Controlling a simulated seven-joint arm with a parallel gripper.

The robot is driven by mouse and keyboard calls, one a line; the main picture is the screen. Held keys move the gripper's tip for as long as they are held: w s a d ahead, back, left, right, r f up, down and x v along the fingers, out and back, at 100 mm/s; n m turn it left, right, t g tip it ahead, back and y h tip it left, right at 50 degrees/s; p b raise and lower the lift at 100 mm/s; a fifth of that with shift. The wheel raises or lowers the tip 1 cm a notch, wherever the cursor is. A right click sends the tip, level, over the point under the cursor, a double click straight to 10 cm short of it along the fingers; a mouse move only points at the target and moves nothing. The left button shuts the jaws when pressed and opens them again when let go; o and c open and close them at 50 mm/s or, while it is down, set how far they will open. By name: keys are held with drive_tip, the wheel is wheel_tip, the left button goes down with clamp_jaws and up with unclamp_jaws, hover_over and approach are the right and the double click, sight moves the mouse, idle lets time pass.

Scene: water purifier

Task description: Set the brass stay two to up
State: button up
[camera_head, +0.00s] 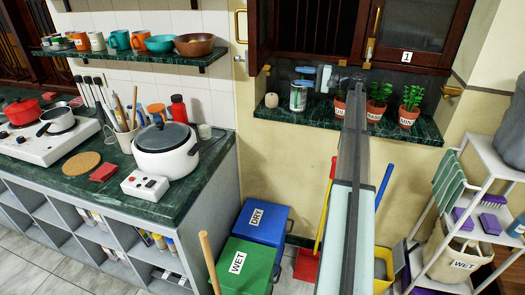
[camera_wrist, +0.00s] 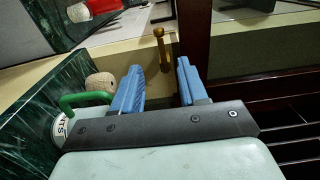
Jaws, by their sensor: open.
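A small brass stay (camera_head: 267,70) is at the lower left corner of the dark window frame. In the wrist view, the brass stay (camera_wrist: 160,50) stands as a short post with a round knob, just beyond the gap between my fingertips. My gripper (camera_head: 303,77) is open and points left above the sill; its blue fingers (camera_wrist: 159,68) have nothing between them. The fingers look apart from the stay. Another brass stay (camera_head: 452,91) is at the window's right side. I see no number on either stay; a label "1" is on the right shutter.
The dark frame post (camera_wrist: 195,30) rises behind my right finger.

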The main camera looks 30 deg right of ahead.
drive_tip(key=a+f+g, duration=0.1)
drive_tip(key=a+f, duration=0.4)
drive_tip(key=f, duration=0.4)
drive_tip(key=a+f+g+h, duration=0.1)
drive_tip(key=a+f+g, duration=0.1)
drive_tip(key=a+f, duration=0.4)
drive_tip(key=a+f+g+h, duration=0.1)
drive_tip(key=a+f, duration=0.5)
drive_tip(key=f, duration=0.8)
drive_tip(key=shift+w+a+m+g, duration=0.15)
drive_tip(key=shift+a+m+g, duration=0.05)
drive_tip(key=shift+m+g, duration=0.1)
drive_tip(key=shift+w+f, duration=0.1)
